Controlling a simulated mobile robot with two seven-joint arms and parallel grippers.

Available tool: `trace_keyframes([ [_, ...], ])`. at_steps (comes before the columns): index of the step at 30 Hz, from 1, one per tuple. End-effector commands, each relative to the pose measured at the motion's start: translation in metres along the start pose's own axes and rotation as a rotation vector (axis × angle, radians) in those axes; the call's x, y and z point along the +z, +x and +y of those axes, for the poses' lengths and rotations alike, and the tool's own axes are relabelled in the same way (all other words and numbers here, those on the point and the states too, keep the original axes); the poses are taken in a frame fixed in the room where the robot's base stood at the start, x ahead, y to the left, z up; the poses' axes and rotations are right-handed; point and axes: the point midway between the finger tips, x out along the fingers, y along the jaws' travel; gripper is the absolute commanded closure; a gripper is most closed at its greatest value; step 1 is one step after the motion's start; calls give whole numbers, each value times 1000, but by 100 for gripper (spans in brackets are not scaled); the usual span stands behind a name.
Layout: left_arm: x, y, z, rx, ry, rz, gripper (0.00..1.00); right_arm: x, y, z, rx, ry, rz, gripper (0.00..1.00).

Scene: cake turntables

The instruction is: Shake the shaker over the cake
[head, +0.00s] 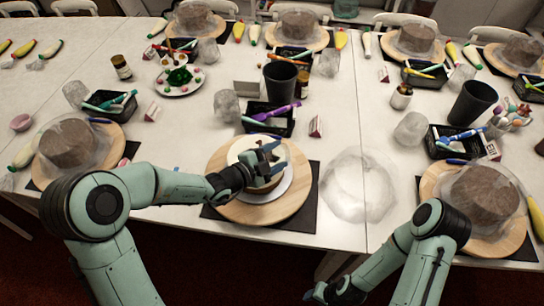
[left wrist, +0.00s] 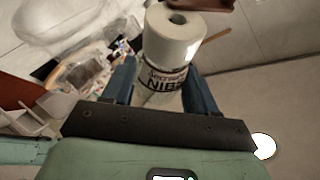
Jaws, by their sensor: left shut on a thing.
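The cake (head: 240,152), cream on top with a brown side, sits on a white board on a round wooden turntable (head: 260,213). My left gripper (head: 268,152) is above the cake, hiding part of it. In the left wrist view its two blue fingers are shut on the shaker (left wrist: 168,50), a jar with a white end, a dark round spot in that end and a label reading "NIBS". I cannot make out the shaker in the head view. My right gripper (head: 318,293) is low at the bottom edge, away from the cake; its jaw opening is unclear.
A clear plastic cover (head: 357,187) lies right of the turntable. A black tray of tools (head: 268,120) and a dark cup (head: 281,82) stand behind the cake. Covered brown cakes (head: 68,143) stand on other turntables. The table's front edge is close to the turntable.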

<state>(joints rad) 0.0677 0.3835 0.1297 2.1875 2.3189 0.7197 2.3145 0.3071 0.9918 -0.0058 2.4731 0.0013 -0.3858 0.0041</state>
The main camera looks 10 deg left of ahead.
Motion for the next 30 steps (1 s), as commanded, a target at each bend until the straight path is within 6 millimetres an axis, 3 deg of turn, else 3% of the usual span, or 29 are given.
trace_keyframes([
  [17,-1,-3,-4,-27,-63,44,80,-4,-6,-4,-2,-2,6,50],
  [21,-9,0,-6,-27,-62,44,80,-7,-10,-6,-3,-3,9,50],
  [24,0,-3,-6,-29,-63,42,80,-9,-13,-8,-4,-4,12,50],
  [30,0,-4,-7,-38,-88,59,80,-11,-15,-9,-5,-5,14,50],
])
